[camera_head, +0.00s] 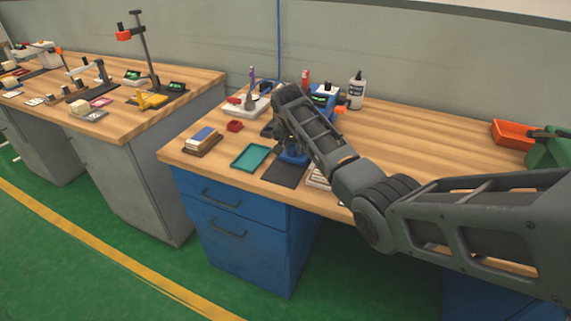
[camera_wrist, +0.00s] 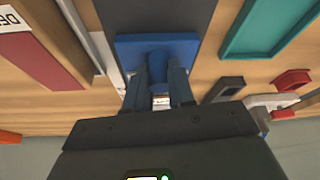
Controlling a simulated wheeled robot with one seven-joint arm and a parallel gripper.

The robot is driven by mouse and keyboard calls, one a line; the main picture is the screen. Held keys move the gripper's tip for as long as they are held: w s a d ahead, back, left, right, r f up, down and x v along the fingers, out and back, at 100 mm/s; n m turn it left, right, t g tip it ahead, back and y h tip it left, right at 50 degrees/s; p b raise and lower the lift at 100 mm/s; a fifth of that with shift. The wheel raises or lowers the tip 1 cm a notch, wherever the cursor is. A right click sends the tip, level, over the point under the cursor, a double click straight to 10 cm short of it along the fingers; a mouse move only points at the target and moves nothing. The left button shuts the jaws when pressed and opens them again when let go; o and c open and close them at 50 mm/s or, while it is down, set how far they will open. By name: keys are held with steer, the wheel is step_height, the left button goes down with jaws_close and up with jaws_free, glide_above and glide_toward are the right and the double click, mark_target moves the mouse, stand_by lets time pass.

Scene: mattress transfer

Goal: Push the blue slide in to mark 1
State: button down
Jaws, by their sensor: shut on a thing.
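The blue slide (camera_wrist: 128,46) is a flat blue plate with a round upright knob, seen from above in the wrist view. My gripper (camera_wrist: 159,84) is over it, with its two fingers closed on either side of the knob. In the head view the blue slide (camera_head: 293,156) shows partly below my wrist, beside a dark flat strip (camera_head: 286,174). The strip also runs under the plate in the wrist view (camera_wrist: 170,15). Mark 1 cannot be made out; my arm and gripper hide part of the fixture.
A teal tray (camera_head: 250,157) lies just left of the strip. A red small box (camera_head: 235,126), a sponge on a wooden block (camera_head: 202,140) and a white bottle (camera_head: 356,90) stand nearby. An orange bin (camera_head: 512,133) is at the right. The bench middle right is largely clear.

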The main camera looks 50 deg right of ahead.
steer(key=shift+w+d, duration=0.3)
steer(key=shift+d, duration=0.6)
steer(key=c, duration=1)
jaws_free()
steer(key=shift+v, duration=3.9)
